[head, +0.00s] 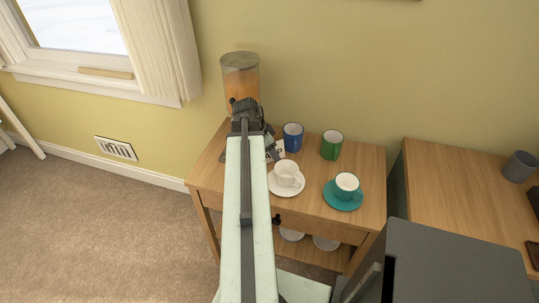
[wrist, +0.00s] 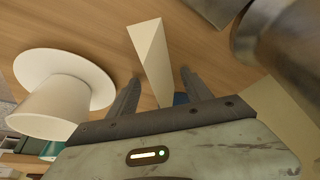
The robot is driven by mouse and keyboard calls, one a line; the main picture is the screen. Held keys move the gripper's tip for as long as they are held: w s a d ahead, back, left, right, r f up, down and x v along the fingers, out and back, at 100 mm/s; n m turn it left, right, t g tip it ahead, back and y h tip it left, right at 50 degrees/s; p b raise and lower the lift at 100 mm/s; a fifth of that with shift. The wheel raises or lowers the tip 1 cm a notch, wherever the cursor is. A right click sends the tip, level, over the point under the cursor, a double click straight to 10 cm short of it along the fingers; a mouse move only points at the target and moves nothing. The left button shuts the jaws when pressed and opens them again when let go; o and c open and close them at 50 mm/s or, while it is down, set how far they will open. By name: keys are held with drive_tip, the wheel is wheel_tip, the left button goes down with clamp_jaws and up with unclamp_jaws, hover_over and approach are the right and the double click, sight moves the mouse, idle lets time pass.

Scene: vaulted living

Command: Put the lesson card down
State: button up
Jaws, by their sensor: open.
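The lesson card shows as a white folded wedge in the wrist view (wrist: 148,50), between the two fingers of my gripper (wrist: 159,76). It appears to stand on the wooden table top. My gripper is open, with a dark finger on each side of the card and visible gaps between. In the head view, part of the card (head: 278,150) with dark lettering shows just right of my arm, on the side table (head: 312,205). My arm hides the rest of it. Whether its base touches the wood is hard to tell.
A white cup (head: 287,174) on a white saucer stands close by the card. A blue mug (head: 292,137), a green mug (head: 331,145) and a teal cup on a teal saucer (head: 342,203) stand to the right. An orange-filled dispenser (head: 240,78) stands behind my gripper.

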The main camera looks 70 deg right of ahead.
clamp_jaws()
drive_tip(key=shift+r, duration=0.1)
idle(0.3)
wheel_tip(320, 180, up, 18)
drive_tip(key=p, duration=1.8)
drive_tip(key=shift+r+p, duration=0.15)
drive_tip(key=shift+p, duration=0.15)
